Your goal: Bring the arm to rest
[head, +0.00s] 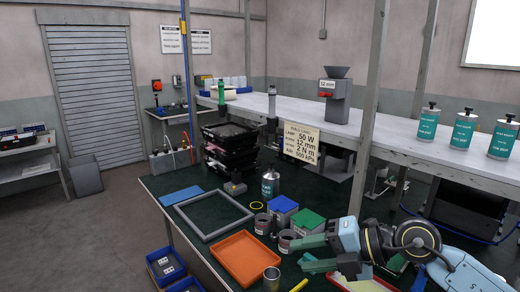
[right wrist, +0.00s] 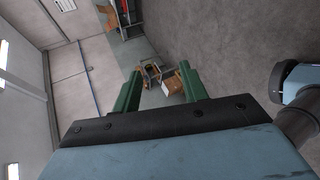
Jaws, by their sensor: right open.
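My right gripper (head: 299,256) is at the front right of the head view, its arm coming in from the right edge. Its two green fingers point left and stand apart, with nothing between them. It appears over the right part of the green-topped workbench (head: 160,187), close to the green-lidded box (head: 307,221); its height above the bench is hard to tell. In the right wrist view the open fingers (right wrist: 160,73) show empty, with floor and distant boxes beyond. My left gripper is not in view.
An orange tray (head: 245,258), a grey frame (head: 212,234), a blue-lidded box (head: 283,204), small cups and a bottle (head: 270,186) stand on the bench. Posts (head: 368,105) rise near the arm. A long pale shelf (head: 300,112) with teal canisters (head: 463,130) runs behind.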

